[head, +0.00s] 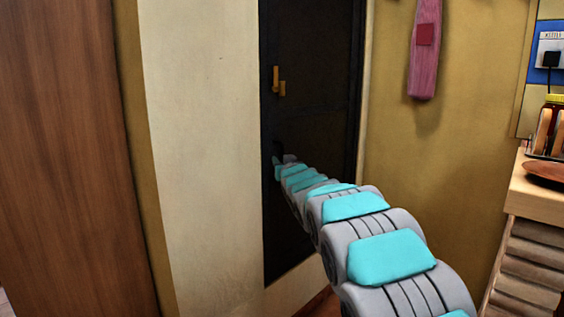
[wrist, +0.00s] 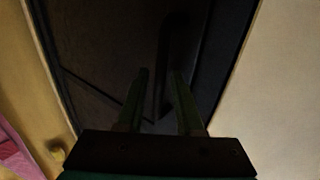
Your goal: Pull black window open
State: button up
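The black window (head: 310,125) is a tall dark panel in a dark frame, set in a pale wall; it looks closed in the head view. It fills the middle of the wrist view (wrist: 105,55). A dark upright handle bar (wrist: 163,60) shows faintly on it. My gripper (wrist: 162,75) is close to the window. Its two fingers are apart, one on each side of the bar as seen, with dark gaps between. I cannot tell whether they touch it. In the head view my arm hides most of the gripper (head: 279,161).
A small brass-coloured latch (head: 278,81) sits higher on the window. A brown wooden panel (head: 70,150) stands at left. A pink board (head: 425,50) hangs on the yellow wall. A wooden counter (head: 540,190) with a brown plate (head: 550,171) is at right.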

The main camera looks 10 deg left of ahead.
grip_shut()
dwell(1.1)
